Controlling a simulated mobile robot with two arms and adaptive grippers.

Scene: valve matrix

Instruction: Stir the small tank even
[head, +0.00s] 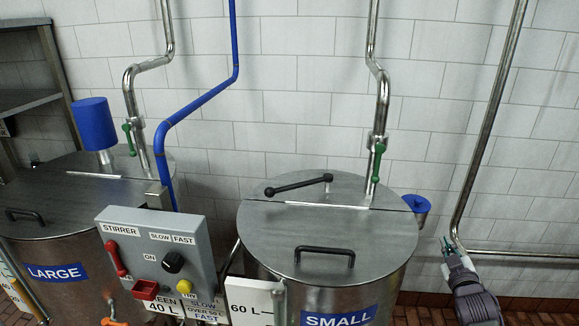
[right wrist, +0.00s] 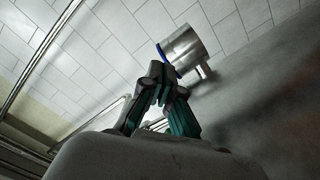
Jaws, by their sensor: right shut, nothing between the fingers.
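The small tank (head: 328,258) is a steel drum with a blue SMALL label, its lid down, with a black handle (head: 324,252) on the lid and a black crank-like lever (head: 298,184) at the back. The grey stirrer box (head: 157,250) stands left of it, with a black SLOW/FAST knob (head: 173,262), a yellow TRY button (head: 184,286), a red lever (head: 117,260) and a red block (head: 145,289). My right gripper (head: 447,246) is shut and empty, right of the small tank and apart from it; its fingers (right wrist: 166,92) fill the middle of the right wrist view. My left gripper is out of view.
The large tank (head: 55,275) stands at the left with a blue cylinder (head: 94,123) above it. Green-handled valves (head: 377,160) sit on the steel pipes. A blue-rimmed funnel (head: 417,204) juts from the small tank's right side. A steel pipe (head: 480,150) runs behind my right gripper.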

